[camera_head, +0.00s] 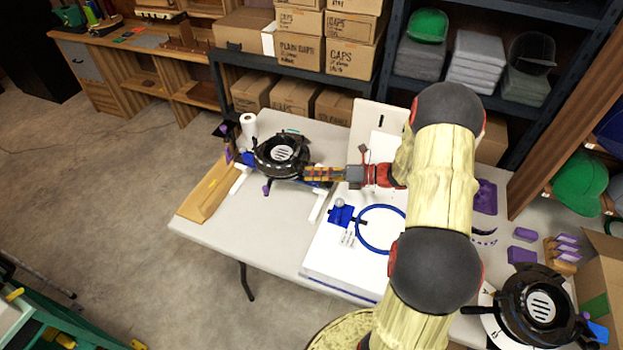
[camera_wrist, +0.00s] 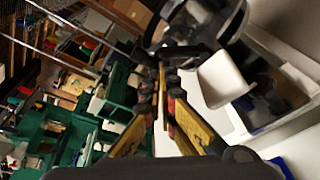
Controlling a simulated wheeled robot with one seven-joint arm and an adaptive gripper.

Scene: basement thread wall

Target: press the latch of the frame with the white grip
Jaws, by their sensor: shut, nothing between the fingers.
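A round black frame (camera_head: 268,165) with a slotted light disc in its middle sits on a stand with white tube feet at the left of the table. My gripper (camera_head: 308,174) is shut and empty, with its fingertips close to the frame's right side. I cannot tell whether they touch it. In the wrist view my gripper (camera_wrist: 161,68) points past a dark curved part, with a pale, grip-like piece (camera_wrist: 221,79) just right of the fingertips. A second black frame (camera_head: 512,300) sits at the lower right. I cannot make out a latch or clearly tell which frame has the white grip.
A white box (camera_head: 330,257) with a blue hoop (camera_head: 359,238) lies in front of my arm. A paper roll (camera_head: 248,124) stands behind the left frame, and a wooden trough (camera_head: 208,190) lies left. Shelves with cartons (camera_head: 353,57) stand behind. The table's front left (camera_head: 262,228) is clear.

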